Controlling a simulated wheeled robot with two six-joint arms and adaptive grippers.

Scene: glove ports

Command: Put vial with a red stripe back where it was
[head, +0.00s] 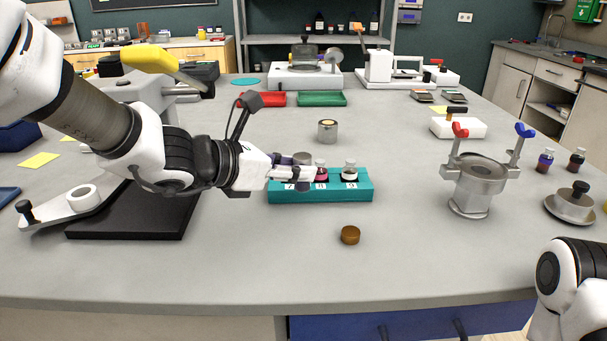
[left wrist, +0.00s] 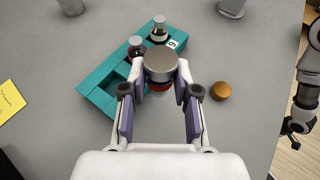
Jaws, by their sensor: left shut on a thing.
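My left gripper (left wrist: 160,95) is shut on a vial (left wrist: 160,63) with a grey cap; a red band shows below the cap. In the head view my left gripper (head: 305,174) is at the left part of the teal rack (head: 320,193), covering the held vial for the most part. In the left wrist view the vial overlaps the front side of the rack (left wrist: 95,82); its height over it is unclear. Two other vials stand in the rack, a pink-red one (head: 321,172) and a pale one (head: 349,171). An empty slot shows at the rack's other end.
A brown cap (head: 350,235) lies in front of the rack. A metal cylinder (head: 327,131) stands behind it. A black plate (head: 135,215) lies to the left, and a metal pot with red and blue handles (head: 478,185) stands to the right. My right arm shows at the lower right.

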